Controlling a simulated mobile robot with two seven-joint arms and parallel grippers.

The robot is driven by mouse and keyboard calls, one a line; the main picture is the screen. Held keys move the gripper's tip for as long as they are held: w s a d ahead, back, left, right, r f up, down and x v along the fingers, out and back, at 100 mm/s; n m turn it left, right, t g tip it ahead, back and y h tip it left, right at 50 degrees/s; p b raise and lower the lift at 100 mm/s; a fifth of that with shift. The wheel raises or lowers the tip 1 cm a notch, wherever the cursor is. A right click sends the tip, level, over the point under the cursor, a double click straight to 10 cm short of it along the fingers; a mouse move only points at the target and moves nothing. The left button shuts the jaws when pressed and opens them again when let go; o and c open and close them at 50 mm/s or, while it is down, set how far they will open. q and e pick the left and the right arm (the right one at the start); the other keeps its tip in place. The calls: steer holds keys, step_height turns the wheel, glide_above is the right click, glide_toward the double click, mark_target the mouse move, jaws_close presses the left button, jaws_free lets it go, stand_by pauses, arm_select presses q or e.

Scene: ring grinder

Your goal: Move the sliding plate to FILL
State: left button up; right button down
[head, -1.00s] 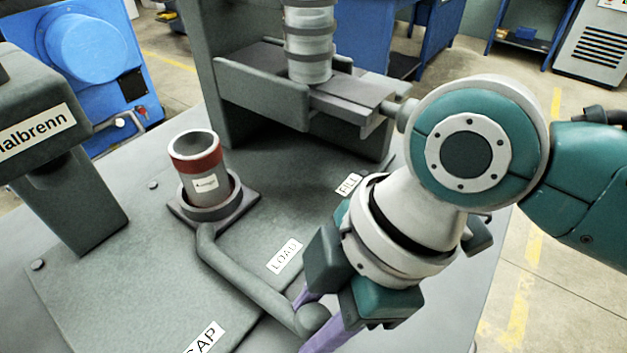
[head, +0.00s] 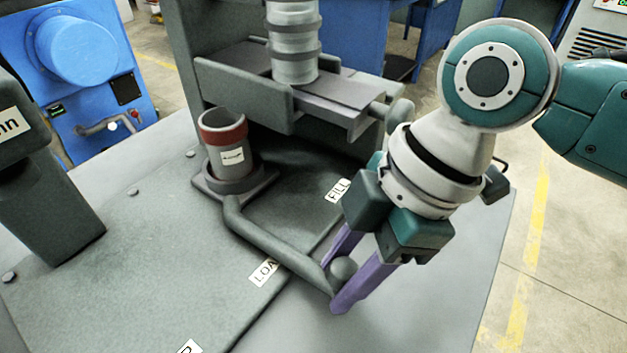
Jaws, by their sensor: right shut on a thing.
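The sliding plate (head: 262,186) is a small dark square plate with a round socket. A grey cup with a red rim band (head: 228,150) stands in the socket. A bent grey handle (head: 275,243) runs from the plate toward the front right and ends in a ball knob (head: 343,270). My right gripper (head: 335,283) is shut on the knob with its purple fingers on either side. The FILL label (head: 338,190) lies to the right of the plate. The LOAD label (head: 263,272) lies nearer, partly covered by the handle. My left gripper is out of view.
A grey machine frame with a sliding tray (head: 330,92) and a clear ringed cylinder (head: 292,45) stands behind the plate. A dark post (head: 45,200) stands at the left.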

arm_select(q)
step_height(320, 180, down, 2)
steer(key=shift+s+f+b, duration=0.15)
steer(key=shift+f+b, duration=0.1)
steer(key=shift+b, duration=0.5)
arm_select(e)
steer(key=w, duration=0.1)
steer(key=w+d, duration=0.1)
steer(key=d, duration=0.1)
steer(key=shift+w+f, duration=0.25)
steer(key=shift+w, duration=0.15)
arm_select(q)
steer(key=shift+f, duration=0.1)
arm_select(e)
steer(key=shift+w+d+r, duration=0.25)
steer(key=shift+w, duration=0.1)
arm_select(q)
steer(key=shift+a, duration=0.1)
arm_select(e)
steer(key=shift+c, duration=2.3)
jaws_free()
steer(key=shift+r, duration=0.1)
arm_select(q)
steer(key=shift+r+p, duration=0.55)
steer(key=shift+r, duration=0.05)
arm_select(e)
steer(key=v, duration=0.9)
steer(key=shift+d+r, duration=0.15)
steer(key=shift+r, duration=0.25)
